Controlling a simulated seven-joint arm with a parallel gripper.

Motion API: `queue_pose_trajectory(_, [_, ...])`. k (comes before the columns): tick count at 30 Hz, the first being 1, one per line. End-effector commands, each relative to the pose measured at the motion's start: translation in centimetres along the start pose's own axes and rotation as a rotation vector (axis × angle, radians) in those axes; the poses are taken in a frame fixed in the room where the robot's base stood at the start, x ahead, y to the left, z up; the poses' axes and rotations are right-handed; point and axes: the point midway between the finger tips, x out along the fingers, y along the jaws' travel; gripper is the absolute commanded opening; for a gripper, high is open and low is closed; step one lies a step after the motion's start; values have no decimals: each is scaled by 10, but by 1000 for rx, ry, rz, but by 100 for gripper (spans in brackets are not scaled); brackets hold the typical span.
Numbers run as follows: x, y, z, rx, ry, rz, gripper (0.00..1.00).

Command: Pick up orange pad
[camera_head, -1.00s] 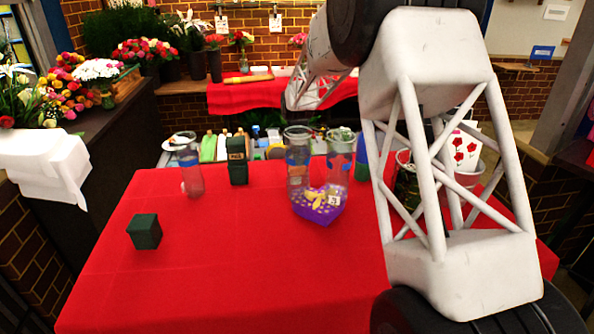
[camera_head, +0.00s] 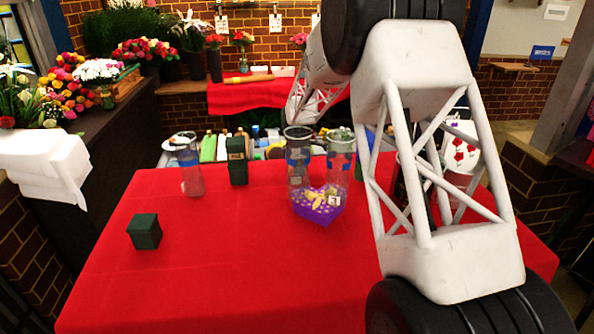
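I cannot make out an orange pad in the head view. A purple heart-shaped box (camera_head: 318,214) on the red-covered table holds small yellow pieces and a pale tag with a dark mark. My gripper is not in view. My white lattice arm rises from the lower right, bends at the top edge, and reaches back to the left over the far side of the table. Its end cannot be seen.
Clear glass vases with blue bands (camera_head: 298,158) (camera_head: 341,158) (camera_head: 190,166) stand along the table's far side. A tall dark green block (camera_head: 237,161) stands between them, and a dark green cube (camera_head: 144,231) sits at left. The red tablecloth (camera_head: 230,280) is clear in front.

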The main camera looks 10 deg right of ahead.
Motion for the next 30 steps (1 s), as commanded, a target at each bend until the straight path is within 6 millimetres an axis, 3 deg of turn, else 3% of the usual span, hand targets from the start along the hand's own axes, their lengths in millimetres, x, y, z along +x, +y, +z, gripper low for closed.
queue_pose_trajectory(14, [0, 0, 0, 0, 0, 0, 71])
queue_pose_trajectory(24, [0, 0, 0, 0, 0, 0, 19])
queue_pose_trajectory(30, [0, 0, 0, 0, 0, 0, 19])
